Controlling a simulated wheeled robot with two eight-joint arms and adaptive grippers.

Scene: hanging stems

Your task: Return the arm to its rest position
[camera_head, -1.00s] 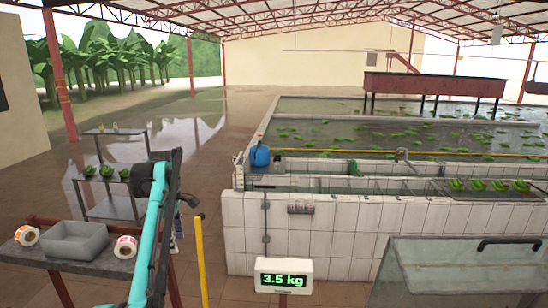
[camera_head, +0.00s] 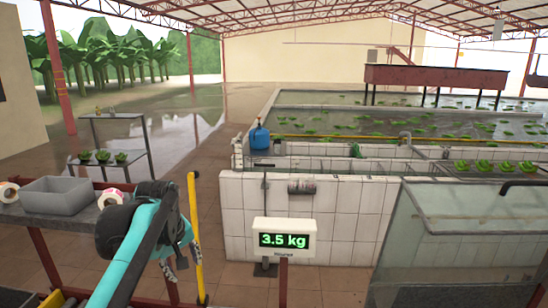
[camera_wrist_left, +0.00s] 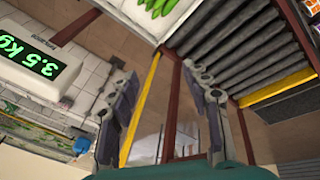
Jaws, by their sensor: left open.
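My left arm, turquoise with a black wrist, comes in from the lower left of the head view. Its left gripper (camera_head: 182,261) points downward beside a yellow post, with its fingertips partly hidden by the wrist. In the left wrist view the two grey fingers of the left gripper (camera_wrist_left: 160,82) stand wide apart with nothing between them. My right arm and gripper do not show.
A scale display (camera_head: 284,239) reading 3.5 kg stands right of the gripper. The yellow post (camera_head: 195,235) is close by. A grey bin (camera_head: 57,196) sits at left. The wrist view shows rollers (camera_wrist_left: 235,45) and green bananas (camera_wrist_left: 158,6).

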